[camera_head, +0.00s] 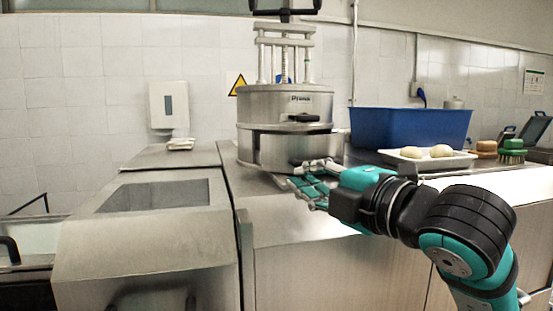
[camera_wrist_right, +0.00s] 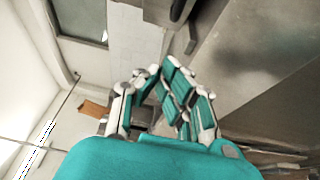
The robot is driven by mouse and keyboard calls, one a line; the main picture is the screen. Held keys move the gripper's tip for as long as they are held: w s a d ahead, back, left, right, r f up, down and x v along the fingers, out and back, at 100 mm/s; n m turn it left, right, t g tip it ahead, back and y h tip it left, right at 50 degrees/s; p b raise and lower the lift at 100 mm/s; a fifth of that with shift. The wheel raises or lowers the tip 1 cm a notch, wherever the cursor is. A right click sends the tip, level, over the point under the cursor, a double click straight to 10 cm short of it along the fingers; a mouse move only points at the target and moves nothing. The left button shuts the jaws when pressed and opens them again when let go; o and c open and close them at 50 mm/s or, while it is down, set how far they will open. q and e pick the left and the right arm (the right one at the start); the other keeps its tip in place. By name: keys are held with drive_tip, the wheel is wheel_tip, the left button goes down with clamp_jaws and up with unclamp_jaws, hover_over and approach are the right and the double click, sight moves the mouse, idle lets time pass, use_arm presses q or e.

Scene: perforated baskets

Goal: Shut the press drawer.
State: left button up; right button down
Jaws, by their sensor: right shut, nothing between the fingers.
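The round steel press (camera_head: 285,105) stands on the counter at the back. Its lower drum section, which looks like the press drawer (camera_head: 270,152), has a dark gap above it; how far it sticks out is hard to tell. My right gripper (camera_head: 303,183) is just in front of the drawer's lower right side, with its fingers shut and empty. The fingers hide part of the drawer, and I cannot tell whether they touch it. The right gripper (camera_wrist_right: 160,85) also shows in the right wrist view. My left gripper is not in view.
A blue bin (camera_head: 415,125) and a white tray (camera_head: 405,164) with two pale round lumps stand right of the press. Green and brown brushes (camera_head: 511,146) lie farther right. A steel sink unit (camera_head: 150,235) is at left. The counter front is bare.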

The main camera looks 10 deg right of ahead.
sight(298, 148)
drive_tip(key=p+x, duration=0.3)
drive_tip(key=x, duration=0.5)
drive_tip(key=shift+w+a+r, duration=0.1)
drive_tip(key=shift+w+a, duration=0.05)
drive_tip(key=shift+w, duration=0.25)
drive_tip(key=w+p, duration=0.1)
drive_tip(key=w+d+p, duration=0.1)
drive_tip(key=w, duration=0.1)
drive_tip(key=shift+w, duration=0.15)
drive_tip(key=shift+w+d, duration=0.25)
drive_tip(key=shift+w, duration=0.15)
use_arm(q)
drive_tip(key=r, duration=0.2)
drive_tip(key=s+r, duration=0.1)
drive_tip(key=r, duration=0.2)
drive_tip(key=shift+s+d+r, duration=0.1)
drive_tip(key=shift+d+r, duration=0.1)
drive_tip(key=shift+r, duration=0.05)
use_arm(e)
drive_tip(key=shift+a, duration=0.1)
